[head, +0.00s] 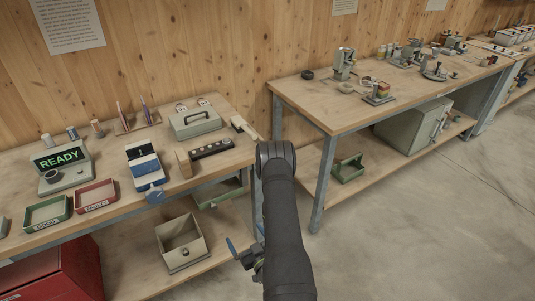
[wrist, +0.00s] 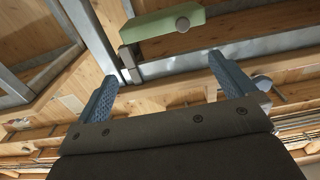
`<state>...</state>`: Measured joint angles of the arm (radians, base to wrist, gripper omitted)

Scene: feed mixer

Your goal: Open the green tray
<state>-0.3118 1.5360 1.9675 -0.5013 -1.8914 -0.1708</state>
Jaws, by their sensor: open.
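A green tray, like a drawer (head: 220,193), is set under the top of the left bench. My gripper (head: 238,254) is low beside the left bench, below and slightly right of the tray in the head view. Its two blue fingers are spread apart in the wrist view (wrist: 163,78), with nothing between them. The fingers are apart from the knob. In the head view my arm hides part of the gripper.
A beige open box (head: 182,243) stands on the lower shelf. A small green GOOD tray (head: 46,213) and a red FAULTY tray (head: 96,196) sit on the bench top. A bench leg (head: 257,206) stands close to my gripper. The floor (head: 410,235) at right is clear.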

